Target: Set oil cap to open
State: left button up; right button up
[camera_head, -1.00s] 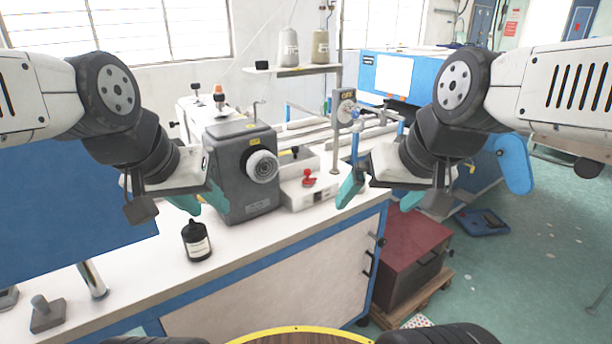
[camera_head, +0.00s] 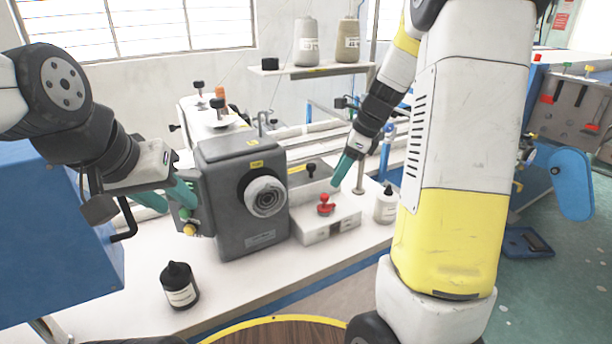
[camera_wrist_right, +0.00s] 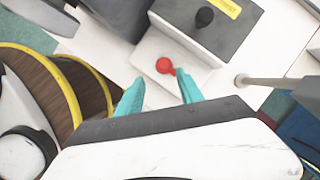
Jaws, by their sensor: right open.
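A red knob-like cap (camera_head: 325,203) stands on a low white block (camera_head: 338,226) beside the grey machine head (camera_head: 240,190). I cannot tell for certain whether it is the oil cap. It also shows in the right wrist view (camera_wrist_right: 165,65), just beyond and between my open fingertips. My right gripper (camera_head: 343,170) is above and slightly right of the red cap, pointing down, apart from it; it is open and empty in the wrist view (camera_wrist_right: 160,90). My left gripper (camera_head: 168,197) is left of the machine head, its teal fingers apart and empty.
A black bottle (camera_head: 180,287) stands on the white bench at the front left. A white bottle (camera_head: 386,206) stands right of the block, near my right arm. A black knob (camera_head: 311,170) rises behind the red cap. A thin post (camera_head: 360,176) stands close to my right gripper.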

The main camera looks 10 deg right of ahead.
aim_at(325, 195)
jog(key=shift+m, duration=0.3)
jog(key=x, duration=0.8)
jog(key=shift+w+d+f, duration=0.1)
jog(key=shift+w+f, duration=0.1)
jog(key=shift+w, duration=0.2)
grip_shut()
